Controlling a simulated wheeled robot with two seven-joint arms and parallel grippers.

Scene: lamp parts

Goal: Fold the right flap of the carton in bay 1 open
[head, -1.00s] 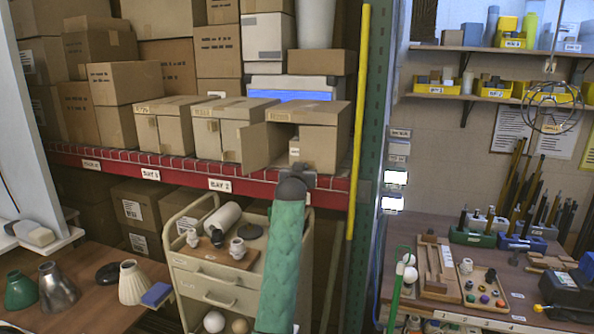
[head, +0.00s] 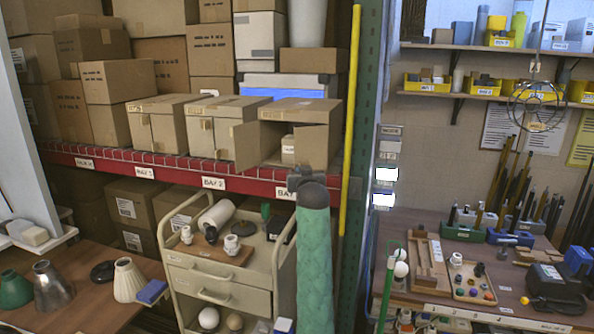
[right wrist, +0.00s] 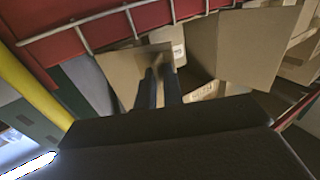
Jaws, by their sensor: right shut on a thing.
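The bay 1 carton (head: 305,105) stands at the right end of the red shelf. Its front is open, and a small white-labelled box (head: 288,150) shows inside. Its left flap (head: 246,146) stands swung outward. Its right flap (head: 313,146) also stands out at an angle from the opening. My right gripper (head: 306,178) is at the lower part of the right flap. In the right wrist view, my right gripper's dark fingers (right wrist: 160,88) are shut on this right flap (right wrist: 130,72), near its free edge; the left flap (right wrist: 245,45) stands apart. My left gripper is not in view.
The red shelf beam (head: 180,176) with its wire deck runs just under the carton. A yellow pole (head: 351,120) and green upright (head: 372,80) stand close on the right. Another closed carton (head: 215,125) is to the left. A cream cart (head: 225,285) stands below.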

